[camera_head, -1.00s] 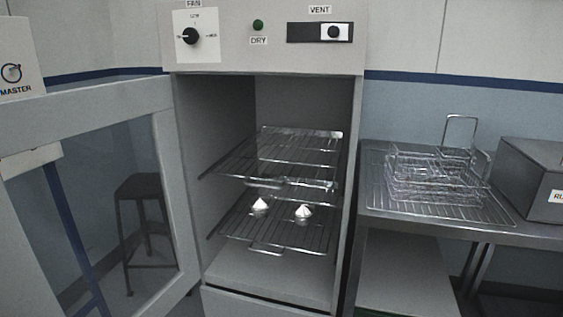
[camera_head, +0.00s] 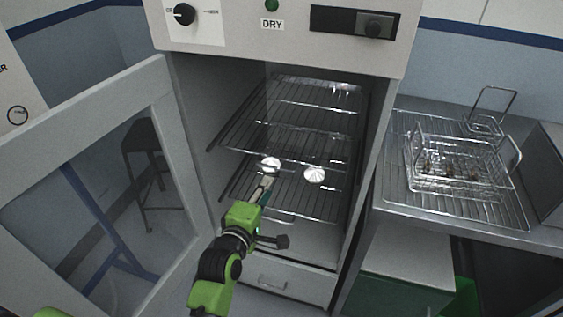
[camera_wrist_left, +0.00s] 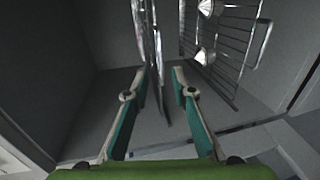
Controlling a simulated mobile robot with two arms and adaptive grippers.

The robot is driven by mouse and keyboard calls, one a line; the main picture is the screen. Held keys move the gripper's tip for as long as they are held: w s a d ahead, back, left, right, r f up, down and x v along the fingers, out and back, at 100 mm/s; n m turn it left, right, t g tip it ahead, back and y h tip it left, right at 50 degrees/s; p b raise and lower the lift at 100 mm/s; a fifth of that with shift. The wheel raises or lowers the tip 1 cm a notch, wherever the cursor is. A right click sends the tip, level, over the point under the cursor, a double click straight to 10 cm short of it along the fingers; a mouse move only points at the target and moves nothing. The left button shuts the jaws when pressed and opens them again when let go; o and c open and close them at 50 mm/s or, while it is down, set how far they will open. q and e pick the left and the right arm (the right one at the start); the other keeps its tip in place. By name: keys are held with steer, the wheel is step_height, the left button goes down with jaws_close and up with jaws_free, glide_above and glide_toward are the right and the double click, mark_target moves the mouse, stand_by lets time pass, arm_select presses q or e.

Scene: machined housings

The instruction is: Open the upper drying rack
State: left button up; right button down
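The upper drying rack (camera_head: 315,127), a wire shelf, sits inside the open cabinet. The lower rack (camera_head: 310,203) lies below it and carries two small pale cone-shaped pieces (camera_head: 270,163) (camera_head: 314,174). My left gripper (camera_head: 265,182) is at the cabinet's front opening, near the racks' front edges. In the left wrist view, the gripper (camera_wrist_left: 159,72) is open, and the upper rack (camera_wrist_left: 157,45) appears nearly edge-on between its fingers. I cannot tell whether they touch it. The lower rack (camera_wrist_left: 235,35) is to the right there. My right gripper is not in view.
The cabinet door (camera_head: 85,125) stands open at the left. A steel table (camera_head: 440,231) at the right holds a wire basket (camera_head: 460,165) on a grid. A drawer front (camera_head: 280,281) is below the racks. The cabinet's side walls bound the opening.

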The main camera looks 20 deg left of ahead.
mark_target(278, 169)
arm_select(q)
steer(key=p+x, duration=0.1)
steer(key=x, duration=1.1)
steer(key=shift+a+f, duration=0.1)
jaws_close()
